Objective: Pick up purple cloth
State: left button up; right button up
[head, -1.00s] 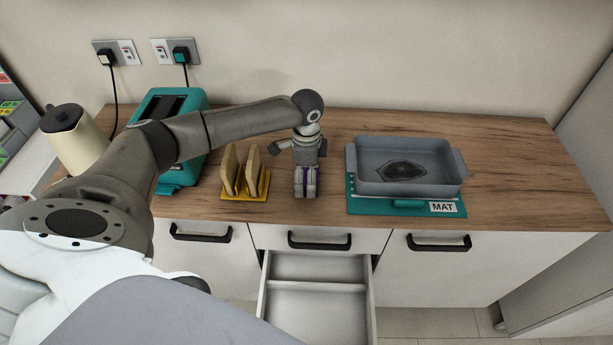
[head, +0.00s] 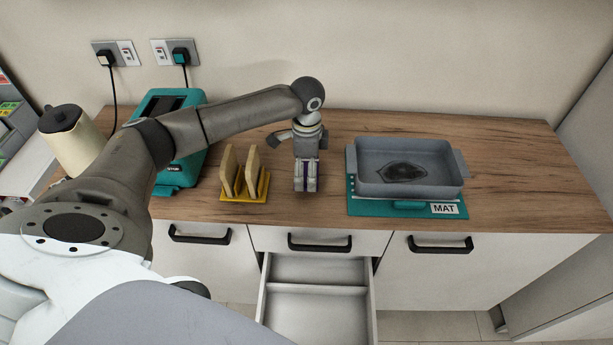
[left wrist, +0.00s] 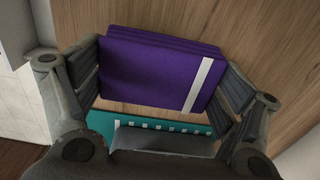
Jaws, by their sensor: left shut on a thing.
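The purple cloth (left wrist: 155,70) is folded in layers and has a white stripe near its right end in the left wrist view. My left gripper (head: 306,188) points down over the worktop between the bread rack and the mat. Its two fingers (left wrist: 160,85) press on the cloth's left and right edges, so it is shut on the cloth. In the head view the fingers hide most of the cloth, and only a thin purple strip shows between them. My right gripper is not in view.
A yellow rack (head: 246,197) with bread slices stands just left of the gripper. A grey dish (head: 410,182) sits on a teal mat (head: 353,207) to the right. A teal toaster (head: 190,176) stands behind left. An open drawer (head: 318,300) juts out below.

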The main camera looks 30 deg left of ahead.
aim_at(318, 165)
pick_arm(q)
jog(key=d+r, duration=0.1)
jog(key=r, duration=0.1)
jog(key=s+d+r, duration=0.1)
jog(key=d, duration=0.1)
jog(key=d+r, duration=0.1)
jog(key=r, duration=0.1)
jog(key=shift+s+d+r+b, duration=0.15)
jog(key=shift+s+r+b, duration=0.15)
jog(key=shift+s, duration=0.1)
jog(key=s+d+r+b, duration=0.1)
jog(key=s+d+r, duration=0.3)
jog(key=d, duration=0.4)
jog(key=shift+d+r, duration=0.25)
jog(key=shift+r, duration=0.1)
jog(key=shift+s, duration=0.1)
